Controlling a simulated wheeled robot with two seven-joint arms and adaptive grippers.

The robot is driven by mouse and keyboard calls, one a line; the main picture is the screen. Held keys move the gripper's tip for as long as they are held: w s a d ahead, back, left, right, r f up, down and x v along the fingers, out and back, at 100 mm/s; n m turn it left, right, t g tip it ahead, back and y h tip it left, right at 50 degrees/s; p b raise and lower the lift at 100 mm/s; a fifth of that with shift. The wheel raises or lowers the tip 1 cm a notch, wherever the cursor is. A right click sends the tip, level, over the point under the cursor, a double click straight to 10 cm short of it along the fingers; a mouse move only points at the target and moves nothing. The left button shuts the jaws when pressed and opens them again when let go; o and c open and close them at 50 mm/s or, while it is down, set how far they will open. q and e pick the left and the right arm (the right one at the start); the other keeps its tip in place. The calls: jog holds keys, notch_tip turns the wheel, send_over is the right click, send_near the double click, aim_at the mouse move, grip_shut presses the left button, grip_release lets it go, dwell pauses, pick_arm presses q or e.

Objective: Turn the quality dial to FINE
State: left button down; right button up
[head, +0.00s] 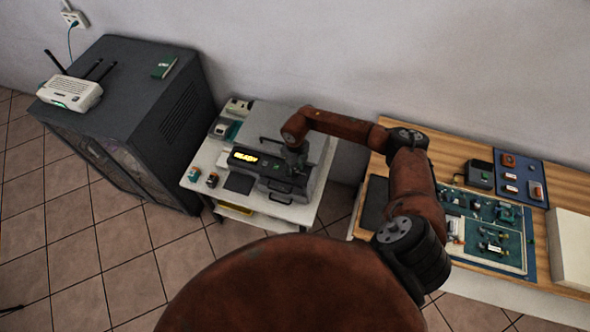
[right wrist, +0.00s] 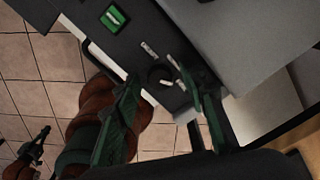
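The quality dial (right wrist: 160,75) is a small round dark knob with a white pointer mark, on the dark front panel of the printer (head: 262,172). Short white marks sit beside it; their lettering is too small to read. My right gripper (head: 292,170) is over the printer's front; in the right wrist view its fingers (right wrist: 163,84) are open, with the dial showing between the tips. I cannot tell whether they touch it. In the head view the gripper hides the dial. A dark gripper (right wrist: 38,145), apparently my left, is far off over the floor, too small to read.
A dark cabinet (head: 130,120) stands left; a wooden workbench (head: 455,148) stands right.

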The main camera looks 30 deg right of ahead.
aim_at(295, 172)
notch_tip(295, 172, up, 12)
dwell(0.6)
dwell(0.5)
